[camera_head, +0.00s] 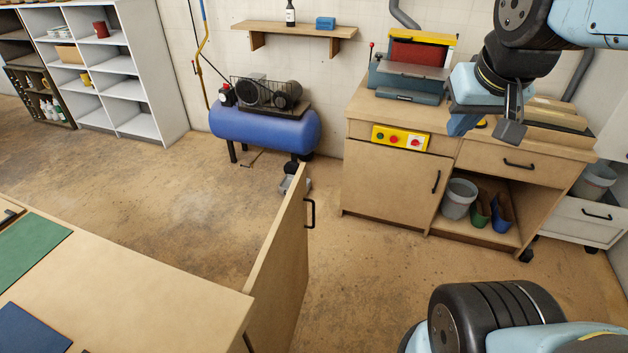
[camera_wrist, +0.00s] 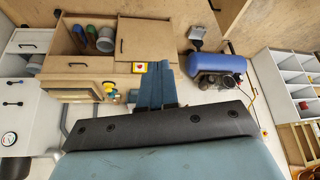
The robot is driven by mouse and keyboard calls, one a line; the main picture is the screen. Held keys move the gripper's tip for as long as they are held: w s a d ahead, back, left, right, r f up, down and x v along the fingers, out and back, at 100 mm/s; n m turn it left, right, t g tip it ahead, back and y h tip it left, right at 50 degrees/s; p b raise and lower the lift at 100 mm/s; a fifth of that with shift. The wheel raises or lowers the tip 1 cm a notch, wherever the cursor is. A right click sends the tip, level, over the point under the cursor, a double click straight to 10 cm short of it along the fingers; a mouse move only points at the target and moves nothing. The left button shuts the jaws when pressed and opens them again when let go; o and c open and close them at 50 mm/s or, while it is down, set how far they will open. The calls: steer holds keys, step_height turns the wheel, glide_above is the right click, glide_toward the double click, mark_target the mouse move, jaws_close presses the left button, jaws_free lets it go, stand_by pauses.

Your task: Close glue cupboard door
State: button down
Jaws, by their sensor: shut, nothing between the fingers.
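A light wooden cupboard door (camera_head: 280,270) with a black bar handle (camera_head: 310,213) stands open at the end of the near workbench (camera_head: 170,300). It juts out into the room, and the inside of its cupboard is hidden. My gripper (camera_head: 487,128) is high at the upper right, in front of the far machine bench, well apart from the door. In the wrist view, my gripper (camera_wrist: 157,88) has its fingers together with nothing between them. I cannot be sure that the open door shows in the wrist view.
The far bench (camera_head: 480,150) carries a machine and a yellow switch box (camera_head: 400,138); its own door (camera_head: 385,188) is shut. Buckets (camera_head: 459,197) stand on its lower shelf. A blue compressor (camera_head: 265,128) stands by the wall. The floor between open door and far bench is clear.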

steer(key=w+a+f, duration=0.3)
steer(key=w+f, duration=0.3)
steer(key=w, duration=0.5)
steer(key=m+y, duration=0.2)
steer(key=y, duration=0.3)
glide_toward(305, 194)
steer(key=shift+s+a+x, duration=0.1)
steer(key=shift+x, duration=0.85)
steer(key=shift+s+a+x, duration=0.1)
steer(key=shift+a+x, duration=0.05)
steer(key=shift+x, duration=0.85)
